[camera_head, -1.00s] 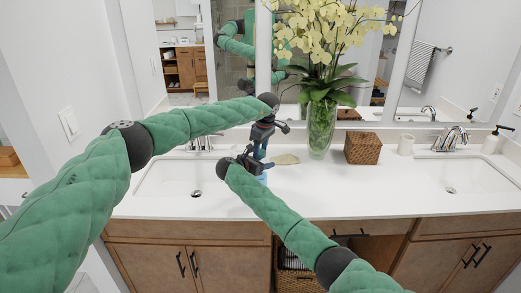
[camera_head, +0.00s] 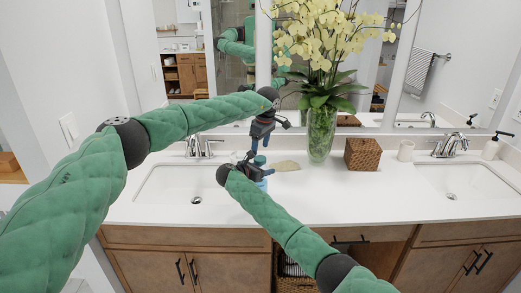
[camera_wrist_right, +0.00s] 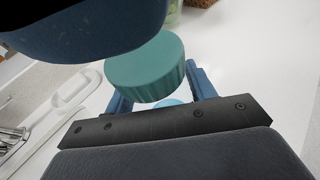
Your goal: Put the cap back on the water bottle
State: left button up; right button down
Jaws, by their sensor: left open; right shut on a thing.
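The teal ribbed cap (camera_head: 260,160) sits at the top of the light blue water bottle (camera_head: 263,184), near the counter's left basin. In the right wrist view the cap (camera_wrist_right: 147,68) fills the middle, with a bit of the light blue bottle (camera_wrist_right: 172,102) below it. I cannot tell whether the cap is fully seated. My right gripper (camera_head: 259,172) is shut on the bottle just below the cap; its blue fingers (camera_wrist_right: 160,92) flank it. My left gripper (camera_head: 262,143) is open, pointing down just above the cap. A dark blue part of it hides the upper left of the right wrist view.
A glass vase (camera_head: 321,133) with yellow orchids and a woven box (camera_head: 362,154) stand to the right. A beige flat item (camera_head: 287,166) lies behind the bottle. Basins (camera_head: 165,183) lie on both sides. The white counter (camera_head: 340,195) front is clear.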

pick_arm(q)
jog(key=shift+c, duration=0.2)
jog(key=n, duration=0.4)
jog(key=shift+r, duration=0.15)
jog(key=n, duration=0.6)
jog(key=shift+r, duration=0.3)
jog(key=n, duration=0.6)
jog(key=shift+w+r+h, duration=0.1)
jog(key=shift+r+h, duration=0.1)
jog(key=shift+h, duration=0.2)
jog(key=n, duration=0.5)
jog(key=shift+r+n+g, duration=0.25)
jog(key=shift+n+g, duration=0.05)
jog(key=n, duration=0.4)
jog(key=shift+r, duration=0.15)
jog(key=n, duration=0.6)
jog(key=shift+r, duration=0.25)
jog(key=n, duration=0.5)
jog(key=shift+r+n+h, duration=0.2)
jog(key=shift+n+h, duration=0.1)
jog(key=shift+n, duration=0.1)
jog(key=n, duration=0.5)
jog(key=shift+a+r, duration=0.15)
jog(key=shift+r, duration=0.05)
